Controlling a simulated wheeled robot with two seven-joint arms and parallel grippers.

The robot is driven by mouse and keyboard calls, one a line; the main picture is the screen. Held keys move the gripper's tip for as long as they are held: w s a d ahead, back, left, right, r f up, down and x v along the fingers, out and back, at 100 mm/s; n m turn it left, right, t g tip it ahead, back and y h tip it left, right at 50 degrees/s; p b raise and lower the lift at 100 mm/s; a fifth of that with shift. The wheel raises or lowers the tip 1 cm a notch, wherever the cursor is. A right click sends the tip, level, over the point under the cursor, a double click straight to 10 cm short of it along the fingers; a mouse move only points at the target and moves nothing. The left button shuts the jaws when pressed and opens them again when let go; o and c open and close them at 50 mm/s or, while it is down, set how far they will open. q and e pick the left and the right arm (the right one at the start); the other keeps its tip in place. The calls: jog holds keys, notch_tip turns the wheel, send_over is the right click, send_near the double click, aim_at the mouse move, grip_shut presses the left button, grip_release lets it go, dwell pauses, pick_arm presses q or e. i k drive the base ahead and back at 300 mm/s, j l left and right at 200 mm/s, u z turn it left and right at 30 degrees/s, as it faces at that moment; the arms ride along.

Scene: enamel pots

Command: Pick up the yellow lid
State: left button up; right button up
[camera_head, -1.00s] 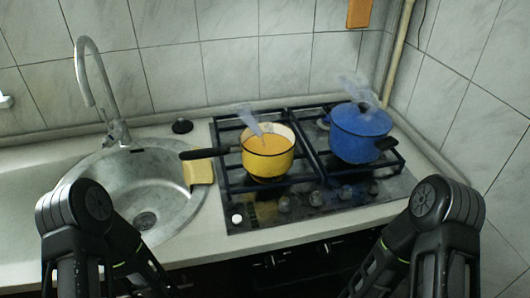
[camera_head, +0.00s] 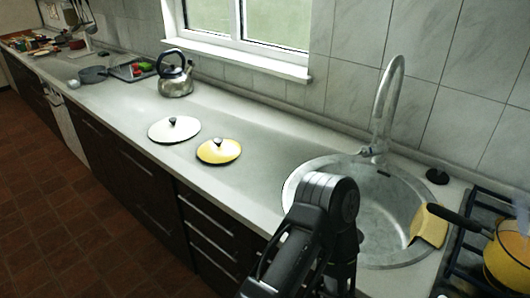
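The fingers of my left gripper do not show. My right gripper is out of view.
The round sink (camera_head: 300,180) with its tall faucet (camera_head: 384,105) is right of the lids. A yellow pot (camera_head: 508,258) stands on the stove (camera_head: 462,268) at the right edge. A metal kettle (camera_head: 175,82) stands behind the lids. Bare counter surrounds the lids.

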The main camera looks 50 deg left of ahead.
aim_at(216, 151)
jog(key=u, duration=2.15)
jog(key=i+j, duration=0.55)
jog(key=j, duration=0.2)
jog(key=i+j, duration=0.2)
jog(key=j, duration=0.2)
jog(key=i+j, duration=0.2)
jog(key=j, duration=0.2)
jog(key=i+j+u, duration=0.1)
jog(key=j, duration=0.3)
jog(key=i+j, duration=0.35)
